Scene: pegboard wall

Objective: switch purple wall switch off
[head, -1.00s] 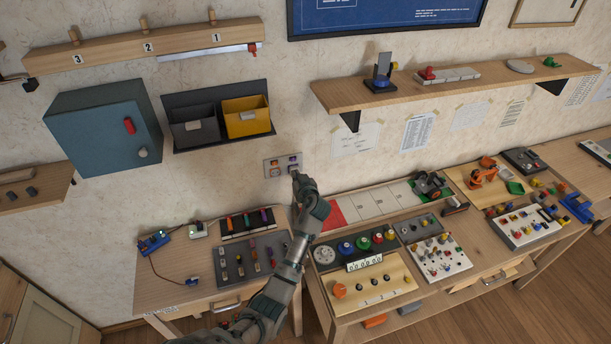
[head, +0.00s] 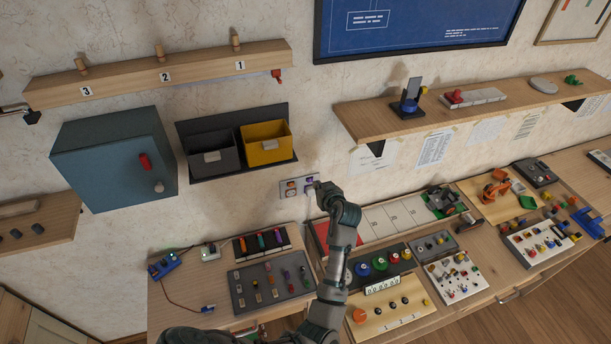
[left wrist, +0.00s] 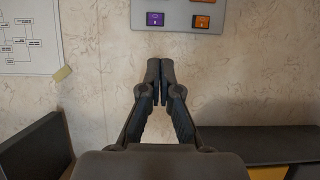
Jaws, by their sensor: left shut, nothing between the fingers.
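The purple wall switch (head: 309,183) sits on a small grey wall plate (head: 284,190), beside an orange switch (head: 291,185). In the left wrist view the purple switch (left wrist: 155,19) and the orange switch (left wrist: 202,21) show on the plate (left wrist: 178,8) at the top edge, and the plate is partly cut off. My left gripper (head: 318,187) is at the plate's right side in the head view. In the left wrist view my left gripper (left wrist: 160,66) is shut and empty, its fingertips apart from the purple switch in the picture. My right gripper is not in view.
Grey and yellow wall bins (head: 212,158) hang left of the plate, near a blue cabinet (head: 110,165). A wooden shelf (head: 360,118) juts out at upper right. Benches with a peg tray (head: 245,295) and button panels (head: 385,315) stand below. Bare wall surrounds the plate.

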